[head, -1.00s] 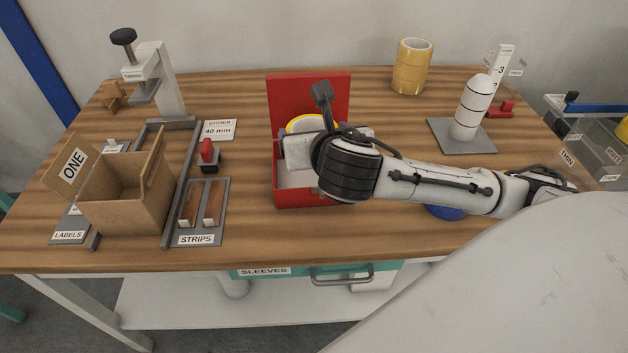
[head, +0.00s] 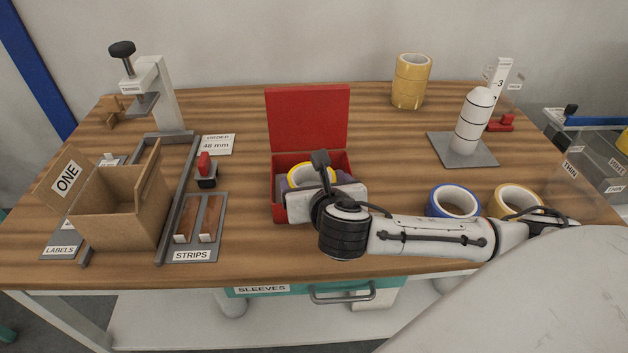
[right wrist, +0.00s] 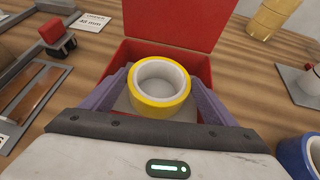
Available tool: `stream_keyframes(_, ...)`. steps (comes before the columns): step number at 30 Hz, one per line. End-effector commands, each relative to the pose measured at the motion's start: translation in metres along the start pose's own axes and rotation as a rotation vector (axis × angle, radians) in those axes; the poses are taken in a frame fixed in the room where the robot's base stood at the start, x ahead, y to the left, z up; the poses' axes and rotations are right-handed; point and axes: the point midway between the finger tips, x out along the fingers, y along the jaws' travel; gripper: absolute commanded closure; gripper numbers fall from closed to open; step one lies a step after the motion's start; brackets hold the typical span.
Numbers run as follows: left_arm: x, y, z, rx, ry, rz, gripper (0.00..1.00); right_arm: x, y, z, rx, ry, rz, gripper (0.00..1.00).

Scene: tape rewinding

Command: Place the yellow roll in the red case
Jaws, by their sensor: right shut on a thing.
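The red case (head: 308,118) stands open in the middle of the table, its lid upright at the back. My right gripper (head: 314,174) is shut on a yellow roll (head: 309,164) at the case's opening. In the right wrist view the purple fingers (right wrist: 157,84) flank the yellow roll (right wrist: 160,106), which lies flat with its white core facing up, within the outline of the red case (right wrist: 180,22). Whether the roll touches the case floor cannot be told. My gripper body hides the front right of the case. My left gripper is out of view.
A blue roll (head: 454,202) and another yellow roll (head: 517,201) lie right of the case, close to my right arm. A tan tape stack (head: 411,82) and a white post (head: 472,121) stand farther back. A cardboard box (head: 119,208) and strips tray (head: 196,230) are left.

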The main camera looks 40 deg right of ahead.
Motion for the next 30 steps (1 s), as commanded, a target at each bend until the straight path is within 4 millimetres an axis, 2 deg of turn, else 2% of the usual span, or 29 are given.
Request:
stream_keyframes(1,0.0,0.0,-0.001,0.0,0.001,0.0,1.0,0.001,0.0,-0.001,0.0,0.001,0.0,0.18)
stream_keyframes(2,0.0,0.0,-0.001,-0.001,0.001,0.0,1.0,0.0,0.0,-0.001,0.0,0.001,0.0,0.13)
stream_keyframes(3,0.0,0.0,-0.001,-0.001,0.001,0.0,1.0,0.0,0.0,-0.001,0.0,0.001,0.0,0.11)
stream_keyframes(14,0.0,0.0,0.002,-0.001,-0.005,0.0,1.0,-0.005,0.0,0.002,-0.001,0.001,0.001,0.11)
stream_keyframes(17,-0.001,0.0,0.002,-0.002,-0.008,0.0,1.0,-0.02,0.001,0.002,-0.001,0.001,0.003,0.11)
stream_keyframes(24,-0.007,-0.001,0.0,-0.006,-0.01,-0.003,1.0,-0.073,0.002,0.003,-0.001,0.003,0.005,0.11)
stream_keyframes(30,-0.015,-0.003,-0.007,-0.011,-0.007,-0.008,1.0,-0.108,0.001,0.004,-0.002,0.003,0.002,0.11)
